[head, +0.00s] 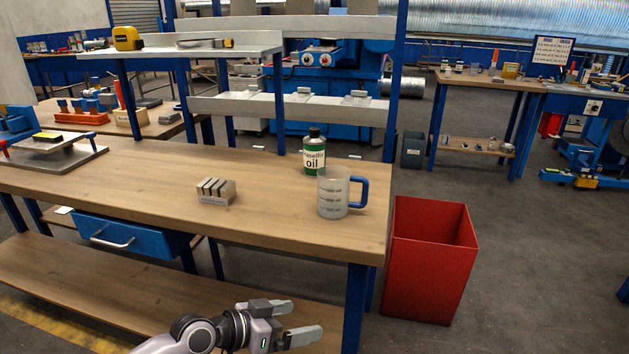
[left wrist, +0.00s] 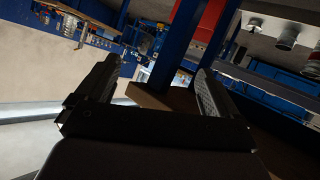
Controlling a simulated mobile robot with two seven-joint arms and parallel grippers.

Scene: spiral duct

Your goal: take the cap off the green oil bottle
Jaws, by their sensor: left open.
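The green oil bottle (head: 313,155) stands upright on the wooden workbench (head: 270,205) near its back right, in the head view. Its dark cap (head: 314,132) is on top. A clear measuring jug (head: 333,195) with a blue handle stands in front of the bottle and hides a little of its lower right. My left gripper (head: 303,320) is open and empty, low in front of the bench and well away from the bottle. Its two fingers also show in the left wrist view (left wrist: 150,90), with nothing held between them. My right gripper is in neither view.
A grey slotted block (head: 216,191) sits on the bench left of the jug. A red bin (head: 430,262) stands on the floor against the bench's right end. Shelves (head: 290,109) rise behind the bench. The bench top around the bottle's left side is clear.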

